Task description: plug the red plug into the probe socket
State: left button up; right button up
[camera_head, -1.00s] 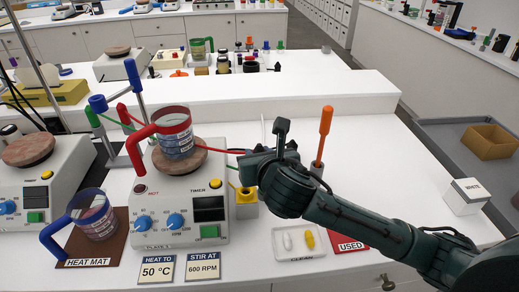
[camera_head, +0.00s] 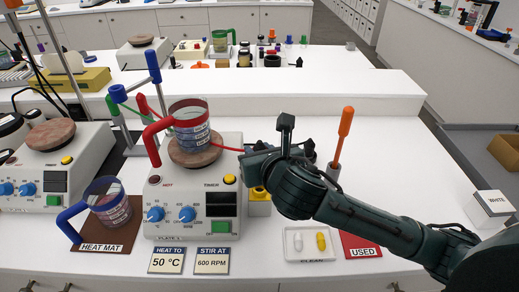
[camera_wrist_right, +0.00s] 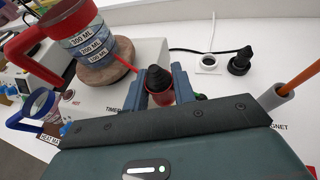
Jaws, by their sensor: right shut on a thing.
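My right gripper (camera_head: 252,170) is shut on the red plug, above the bench beside the hot plate's right edge. In the right wrist view the red plug (camera_wrist_right: 160,98), with its dark tapered top, sits between the fingers of the gripper (camera_wrist_right: 162,82). A red lead runs from the gripper towards the glass beaker. A white round piece with a dark opening (camera_wrist_right: 208,63) is on the bench beyond the fingers; I cannot tell whether it is the probe socket. A black plug-like piece (camera_wrist_right: 239,66) with a black cable is beside it. My left gripper is not in view.
The red-handled beaker (camera_head: 190,128) stands on the hot plate (camera_head: 192,220). A blue-handled beaker (camera_head: 107,205) is on the heat mat. A yellow-topped block (camera_head: 259,200), a white tray (camera_head: 292,247) and an orange-handled tool (camera_head: 345,122) are near my right gripper.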

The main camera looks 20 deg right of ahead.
notch_tip(320, 180, down, 3)
jog(key=shift+f+b, duration=0.2)
jog(key=shift+b, duration=0.5)
jog(key=shift+f+b, duration=0.4)
jog(key=shift+f, duration=0.5)
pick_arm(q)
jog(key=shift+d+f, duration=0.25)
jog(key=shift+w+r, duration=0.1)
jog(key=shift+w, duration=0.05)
pick_arm(e)
jog(key=shift+p, duration=0.55)
pick_arm(q)
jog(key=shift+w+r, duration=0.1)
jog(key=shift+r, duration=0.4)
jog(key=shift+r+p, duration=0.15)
jog(key=shift+p, duration=0.15)
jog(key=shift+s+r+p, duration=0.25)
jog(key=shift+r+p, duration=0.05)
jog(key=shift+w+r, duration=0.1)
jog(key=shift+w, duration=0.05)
